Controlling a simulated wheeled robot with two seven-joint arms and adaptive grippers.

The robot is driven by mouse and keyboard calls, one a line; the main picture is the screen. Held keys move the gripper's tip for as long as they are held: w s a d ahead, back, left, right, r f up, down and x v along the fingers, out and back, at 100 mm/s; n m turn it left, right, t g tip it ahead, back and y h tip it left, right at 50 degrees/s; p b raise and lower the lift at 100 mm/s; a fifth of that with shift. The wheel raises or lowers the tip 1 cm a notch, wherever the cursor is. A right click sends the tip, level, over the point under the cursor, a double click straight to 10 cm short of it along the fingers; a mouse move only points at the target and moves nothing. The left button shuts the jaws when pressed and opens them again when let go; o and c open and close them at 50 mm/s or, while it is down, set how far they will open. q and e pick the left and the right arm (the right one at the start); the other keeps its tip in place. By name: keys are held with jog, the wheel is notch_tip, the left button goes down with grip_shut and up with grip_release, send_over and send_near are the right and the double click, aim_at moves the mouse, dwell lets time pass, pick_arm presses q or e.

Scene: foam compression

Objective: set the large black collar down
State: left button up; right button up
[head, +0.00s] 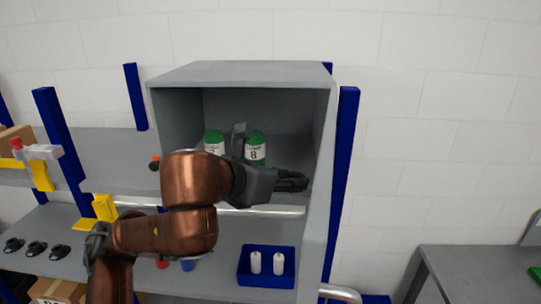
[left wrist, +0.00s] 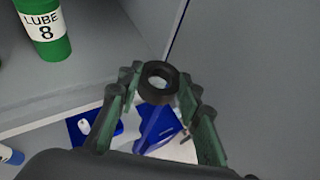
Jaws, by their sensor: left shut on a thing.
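The large black collar (left wrist: 160,82) is a thick dark ring, seen in the left wrist view between the fingertips of my left gripper (left wrist: 157,92). The gripper is shut on it. In the head view my left gripper (head: 292,182) reaches right, in front of the lower right of an open grey cabinet (head: 240,72). I cannot make out the collar apart from the dark fingers there. In the wrist view the collar is in the air, with a lower shelf and blue items below it. My right gripper is not in view.
Two green bottles with white labels stand in the cabinet; the right one (head: 255,151) reads 8. The cabinet's right wall (head: 322,165) is close to my fingers. A blue tray (head: 266,283) with white bottles sits on the lower shelf. Several small black parts (head: 36,248) lie left.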

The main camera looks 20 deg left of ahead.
pick_arm(q)
jog(key=w+a+p, duration=0.1)
jog(key=w+p, duration=0.1)
jog(key=w, duration=0.3)
jog(key=w+a+f+p, duration=0.1)
jog(key=w+a+p, duration=0.1)
jog(key=w, duration=0.4)
jog(key=w+a+f+p, duration=0.1)
jog(key=w+a+p, duration=0.1)
jog(key=w, duration=0.4)
jog(key=shift+w+a+f+p, duration=0.1)
jog(key=shift+w+a+p, duration=0.05)
jog(key=shift+p, duration=0.15)
jog(key=shift+f, duration=0.35)
jog(key=shift+f+p, duration=0.3)
jog(key=shift+f, duration=0.15)
notch_tip(320, 180, down, 2)
jog(key=shift+f+p, duration=0.15)
jog(key=shift+p, duration=0.35)
jog(key=shift+f+p, duration=0.15)
jog(key=shift+p, duration=0.2)
jog(key=shift+w+a+f, duration=0.1)
jog(key=shift+f, duration=0.05)
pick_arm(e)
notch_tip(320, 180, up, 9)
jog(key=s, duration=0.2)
